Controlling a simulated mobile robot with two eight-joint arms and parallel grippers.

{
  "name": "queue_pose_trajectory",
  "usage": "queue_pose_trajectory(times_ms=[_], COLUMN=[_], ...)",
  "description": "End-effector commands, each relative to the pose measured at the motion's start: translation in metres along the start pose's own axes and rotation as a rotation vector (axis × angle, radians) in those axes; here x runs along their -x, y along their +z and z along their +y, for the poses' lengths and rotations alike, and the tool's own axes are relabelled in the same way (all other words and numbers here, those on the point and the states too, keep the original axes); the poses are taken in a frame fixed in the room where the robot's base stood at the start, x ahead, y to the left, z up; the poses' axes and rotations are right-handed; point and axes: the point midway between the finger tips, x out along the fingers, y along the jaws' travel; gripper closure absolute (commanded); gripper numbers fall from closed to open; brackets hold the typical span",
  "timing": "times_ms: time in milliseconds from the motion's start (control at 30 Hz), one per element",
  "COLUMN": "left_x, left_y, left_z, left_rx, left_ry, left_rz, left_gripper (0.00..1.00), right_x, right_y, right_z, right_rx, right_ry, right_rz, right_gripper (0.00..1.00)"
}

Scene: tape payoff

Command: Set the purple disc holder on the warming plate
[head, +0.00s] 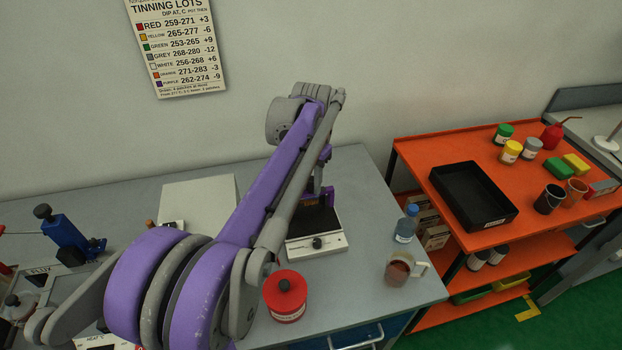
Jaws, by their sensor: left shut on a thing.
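The warming plate (330,242) is a pale box with a dark top and a black knob on its front, on the grey bench. My left arm reaches over the bench, and my left gripper (321,196) points down just above the back of the plate. It is shut on a small purple piece, which looks like the purple disc holder (332,196). The arm hides most of the grip, and I cannot tell whether the piece touches the plate. My right gripper is not in view.
A red lidded jar (286,302) stands in front of the plate. A blue-capped bottle (406,225) and a glass mug (399,270) stand to its right. A blue device (68,238) is at the left. An orange cart (430,160) carries a black tray (473,195).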

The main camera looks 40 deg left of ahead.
Motion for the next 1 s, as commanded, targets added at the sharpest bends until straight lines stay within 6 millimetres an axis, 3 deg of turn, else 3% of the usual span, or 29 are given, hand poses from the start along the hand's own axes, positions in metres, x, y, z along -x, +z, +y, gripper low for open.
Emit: queue_pose_trajectory(times_ms=[33,367,800,1000], left_x=[-0.011,-0.028,-0.072,-0.078], left_y=[0.001,0.0,0.0,-0.001], left_z=[0.0,0.0,0.0,0.0], left_rx=[0.0,0.0,0.0,0.0], left_ry=[0.0,0.0,0.0,0.0], left_rz=[-0.001,0.003,0.002,0.004], left_gripper=[1.0,1.0,1.0,1.0], right_x=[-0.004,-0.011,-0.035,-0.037], right_y=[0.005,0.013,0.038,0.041], right_z=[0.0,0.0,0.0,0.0], right_rx=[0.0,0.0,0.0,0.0], right_ry=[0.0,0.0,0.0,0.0], right_rz=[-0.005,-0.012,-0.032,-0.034], right_gripper=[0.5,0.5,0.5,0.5])
